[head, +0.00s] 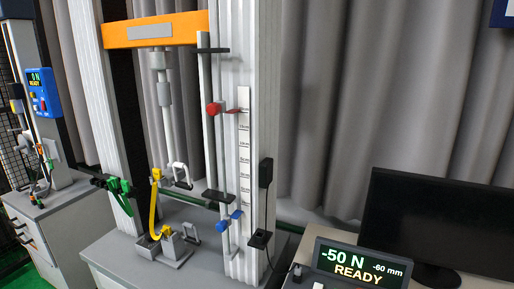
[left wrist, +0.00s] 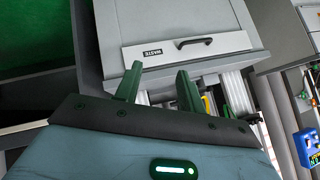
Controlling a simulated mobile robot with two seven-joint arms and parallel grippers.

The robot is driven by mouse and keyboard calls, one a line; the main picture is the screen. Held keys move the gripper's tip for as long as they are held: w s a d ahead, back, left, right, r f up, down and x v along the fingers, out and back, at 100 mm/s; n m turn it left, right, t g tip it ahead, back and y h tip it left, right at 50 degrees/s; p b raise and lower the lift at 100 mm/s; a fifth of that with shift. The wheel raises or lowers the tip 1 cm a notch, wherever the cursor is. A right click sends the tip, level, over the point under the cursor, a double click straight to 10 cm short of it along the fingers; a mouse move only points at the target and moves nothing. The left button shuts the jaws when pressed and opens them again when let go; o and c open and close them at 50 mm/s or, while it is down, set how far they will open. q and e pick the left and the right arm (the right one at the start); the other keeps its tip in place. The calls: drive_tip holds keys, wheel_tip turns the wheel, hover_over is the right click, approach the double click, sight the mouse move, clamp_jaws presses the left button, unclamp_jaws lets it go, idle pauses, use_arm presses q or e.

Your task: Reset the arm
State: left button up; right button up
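The task names only an arm, and neither of my arms shows in the head view. My left gripper (left wrist: 158,82) shows in the left wrist view, with two dark green fingers standing apart and nothing between them. It faces a grey unit with a drawer front labelled WASTE (left wrist: 185,46) and a dark handle. I cannot judge the gap between fingers and drawer. My right gripper is in neither view.
A test tower with an orange crosshead (head: 155,30) stands on a grey base, with a yellow strap (head: 154,205) and green clamp (head: 118,186). A display (head: 357,264) reads -50 N, -60 mm, READY. A dark monitor (head: 440,222) stands at right. A blue controller (head: 43,92) is at left.

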use_arm(q)
drive_tip(key=s+d+m+h, duration=0.1)
drive_tip(key=s+d+h, duration=0.1)
drive_tip(key=s+d, duration=0.35)
drive_tip(key=s+d+f+n, duration=0.1)
drive_tip(key=d+n, duration=0.4)
drive_tip(key=d, duration=0.5)
drive_tip(key=shift+d+f+t, duration=0.15)
drive_tip(key=shift+f+t, duration=0.05)
drive_tip(key=shift+t, duration=0.1)
